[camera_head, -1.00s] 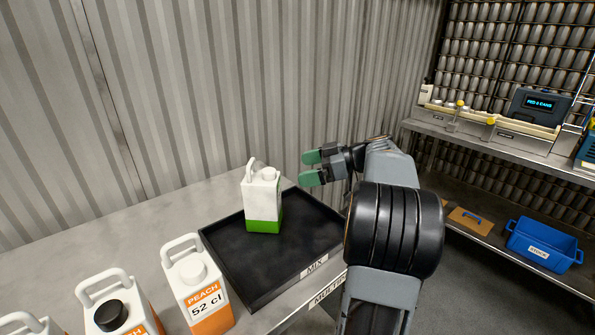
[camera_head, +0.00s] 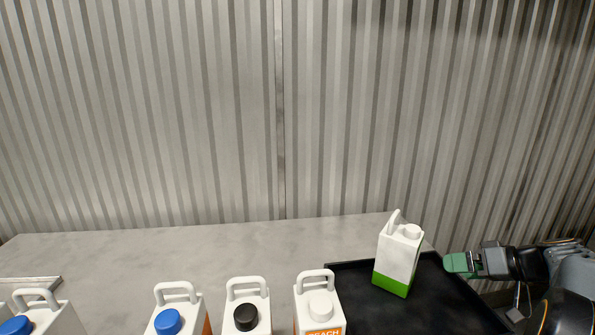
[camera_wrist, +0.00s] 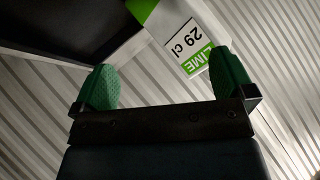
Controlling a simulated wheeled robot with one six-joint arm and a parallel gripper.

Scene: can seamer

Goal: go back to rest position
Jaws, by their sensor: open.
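My gripper (camera_head: 462,263) is at the right of the head view, over the right part of the black tray (camera_head: 447,300). Its green fingers point left, toward a white and green jug (camera_head: 398,256) standing upright on the tray. In the wrist view the green fingers (camera_wrist: 165,88) are wide apart with nothing between them. The jug (camera_wrist: 178,32) shows beyond them, its label reading "LIME 29 cl". The gripper looks apart from the jug.
Several white jugs stand along the front of the grey table (camera_head: 200,252), among them a peach one (camera_head: 320,306), a black-capped one (camera_head: 246,310) and a blue-capped one (camera_head: 172,315). A corrugated wall (camera_head: 280,110) rises behind. The table's middle is clear.

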